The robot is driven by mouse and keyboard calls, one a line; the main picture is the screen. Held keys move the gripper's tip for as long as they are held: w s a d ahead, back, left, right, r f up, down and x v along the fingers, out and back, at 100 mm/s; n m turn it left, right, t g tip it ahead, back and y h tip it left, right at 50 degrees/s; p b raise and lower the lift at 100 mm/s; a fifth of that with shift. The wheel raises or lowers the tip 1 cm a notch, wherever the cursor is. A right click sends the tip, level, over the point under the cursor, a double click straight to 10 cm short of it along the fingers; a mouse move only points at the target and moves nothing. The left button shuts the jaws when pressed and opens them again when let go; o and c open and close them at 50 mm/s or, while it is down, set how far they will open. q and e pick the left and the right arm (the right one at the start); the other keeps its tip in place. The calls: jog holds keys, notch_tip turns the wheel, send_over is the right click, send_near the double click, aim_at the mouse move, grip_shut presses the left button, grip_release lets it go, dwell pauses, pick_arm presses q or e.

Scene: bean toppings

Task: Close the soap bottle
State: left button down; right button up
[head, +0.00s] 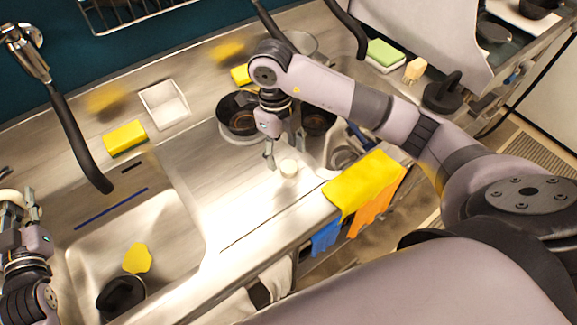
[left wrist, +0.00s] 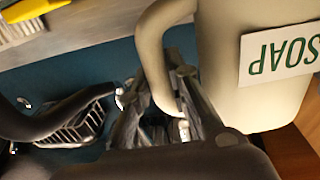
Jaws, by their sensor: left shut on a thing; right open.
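The soap bottle (left wrist: 240,60) is a beige jug with a loop handle and an upside-down "SOAP" label in the left wrist view. My left gripper (left wrist: 172,105) is shut on its handle. In the head view my left gripper (head: 18,212) is at the left edge, with only a bit of beige beside it; most of the bottle is out of frame. A small white round piece (head: 289,168), perhaps the bottle's cap, is on the steel counter in the head view. My right gripper (head: 284,152) is open just above it, fingers pointing down. The bottle's mouth is not visible.
The sink basin (head: 185,225) at left holds a yellow cloth (head: 137,258) and a dark pan (head: 121,296). Dark pots (head: 237,113) stand behind my right gripper. A yellow cloth (head: 365,183) hangs over the front edge. A black faucet (head: 75,135) overhangs the sink.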

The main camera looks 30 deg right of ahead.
aim_at(289, 165)
pick_arm(q)
jog(key=shift+r, duration=0.25)
jog(key=shift+r, duration=0.15)
pick_arm(e)
jog(key=shift+d+f, duration=0.1)
jog(key=shift+f, duration=0.15)
pick_arm(q)
jog(key=shift+r+p, duration=0.8)
jog(key=shift+p, duration=0.25)
pick_arm(e)
jog(key=f, duration=0.3)
jog(key=shift+s+d+f, duration=0.15)
jog(key=shift+d, duration=0.2)
pick_arm(q)
jog(key=shift+r, duration=0.1)
pick_arm(e)
jog(key=shift+f, duration=0.65)
jog(key=c, duration=0.8)
